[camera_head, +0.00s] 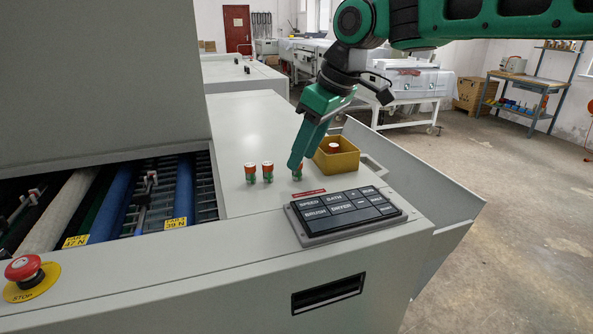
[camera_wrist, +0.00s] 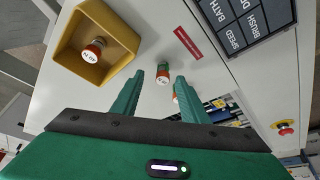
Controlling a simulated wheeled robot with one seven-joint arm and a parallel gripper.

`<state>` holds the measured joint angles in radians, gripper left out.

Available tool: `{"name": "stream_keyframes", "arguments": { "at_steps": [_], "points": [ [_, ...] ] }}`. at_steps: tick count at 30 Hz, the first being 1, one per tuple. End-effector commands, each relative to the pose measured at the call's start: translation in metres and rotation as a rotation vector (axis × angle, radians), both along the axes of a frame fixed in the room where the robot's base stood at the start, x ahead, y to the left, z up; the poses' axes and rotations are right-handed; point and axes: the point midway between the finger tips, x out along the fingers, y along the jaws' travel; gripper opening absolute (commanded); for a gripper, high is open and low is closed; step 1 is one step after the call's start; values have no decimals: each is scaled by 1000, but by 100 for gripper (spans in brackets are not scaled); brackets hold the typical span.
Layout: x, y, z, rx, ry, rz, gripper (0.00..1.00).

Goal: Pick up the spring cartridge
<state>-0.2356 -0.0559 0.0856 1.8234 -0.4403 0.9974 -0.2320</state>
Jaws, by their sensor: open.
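Two stand side by side in the head view, a left cartridge (camera_head: 250,172) and a middle cartridge (camera_head: 267,172). A third cartridge (camera_head: 298,174) is right at my gripper (camera_head: 294,165), partly hidden by it. In the wrist view, one cartridge (camera_wrist: 163,72) shows in the gap between the open fingertips, and another (camera_wrist: 176,96) is partly hidden by a finger. A further cartridge (camera_head: 334,147) stands inside the yellow bin (camera_head: 345,165). No grip on anything shows.
A black button panel (camera_head: 345,213) lies in front of my gripper. The rollers (camera_head: 110,205) lie in an open bay at left, with a red stop button (camera_head: 23,268) nearby. A raised side panel (camera_head: 420,175) is at right. The machine top behind the cartridges is clear.

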Motion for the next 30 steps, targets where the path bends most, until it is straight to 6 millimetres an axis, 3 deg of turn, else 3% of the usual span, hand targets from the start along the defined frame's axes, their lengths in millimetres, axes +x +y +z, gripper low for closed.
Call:
{"name": "stream_keyframes", "arguments": {
  "at_steps": [6,16,21,30],
  "points": [
    [5,15,-25,-1,3,1,40],
    [7,16,-30,0,0,-1,40],
    [7,16,-30,0,0,-1,2],
    [7,16,-30,0,0,-1,0]
  ]
}}
